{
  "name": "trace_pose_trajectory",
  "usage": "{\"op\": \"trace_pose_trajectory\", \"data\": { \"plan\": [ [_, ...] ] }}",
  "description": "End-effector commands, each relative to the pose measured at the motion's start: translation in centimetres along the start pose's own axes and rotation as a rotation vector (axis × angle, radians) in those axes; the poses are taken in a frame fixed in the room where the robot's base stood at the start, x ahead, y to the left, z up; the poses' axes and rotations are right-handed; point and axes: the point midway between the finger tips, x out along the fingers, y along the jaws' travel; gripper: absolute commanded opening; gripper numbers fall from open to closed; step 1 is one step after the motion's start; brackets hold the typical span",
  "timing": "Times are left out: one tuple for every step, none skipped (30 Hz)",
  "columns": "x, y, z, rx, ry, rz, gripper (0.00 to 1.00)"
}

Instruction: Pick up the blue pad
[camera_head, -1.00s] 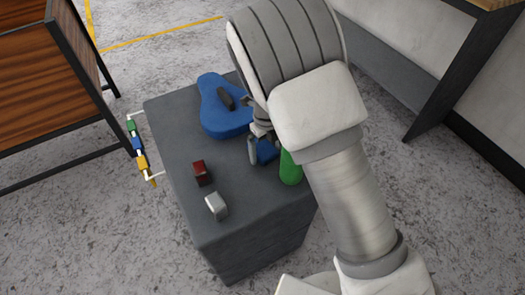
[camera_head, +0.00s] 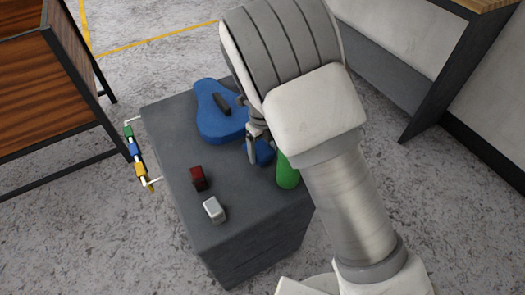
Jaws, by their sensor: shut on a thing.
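A small blue block-like piece, which I take to be the blue pad (camera_head: 265,152), is at the right part of the grey cabinet top (camera_head: 180,135). My gripper (camera_head: 257,152) points down at it, with one finger visible along its left side. The gripper is shut on the pad. The other finger and part of the pad are hidden by my arm. I cannot tell whether the pad is clear of the top.
A green cylinder (camera_head: 287,172) stands close on the right. A dark red block (camera_head: 198,178) and a silver block (camera_head: 214,209) lie at the front left. Coloured handles (camera_head: 136,155) hang at the left edge.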

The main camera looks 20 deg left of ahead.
Motion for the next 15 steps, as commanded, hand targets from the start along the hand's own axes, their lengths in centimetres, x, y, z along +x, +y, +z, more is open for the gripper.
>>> {"op": "trace_pose_trajectory", "data": {
  "plan": [
    [-1.4, 0.0, 0.1, -0.001, -0.003, -0.001, 0.26],
    [-2.0, 0.0, 0.1, -0.001, -0.004, -0.001, 0.26],
    [-2.8, 0.1, 0.1, -0.001, -0.004, 0.000, 0.26],
    [-3.0, 0.8, -0.4, -0.003, -0.001, 0.002, 0.26],
    [-3.3, 1.3, -0.8, -0.004, -0.001, 0.002, 0.26],
    [-3.9, 2.0, -1.3, -0.005, -0.001, 0.002, 0.26],
    [-4.3, 2.6, -1.8, -0.005, -0.001, 0.002, 0.26],
    [-4.8, 3.2, -2.1, -0.005, -0.001, 0.002, 0.26],
    [-5.3, 3.8, -2.7, -0.004, -0.001, 0.001, 0.26],
    [-5.7, 4.4, -3.1, -0.004, -0.002, 0.002, 0.26],
    [-6.0, 4.9, -3.5, -0.004, -0.001, 0.002, 0.26],
    [-6.4, 5.5, -3.9, -0.005, -0.002, 0.001, 0.26],
    [-6.7, 5.9, -4.3, -0.004, -0.002, 0.001, 0.26],
    [-7.0, 6.3, -4.6, -0.004, -0.001, 0.001, 0.26],
    [-7.4, 6.9, -5.0, -0.005, -0.002, 0.001, 0.26]
  ]
}}
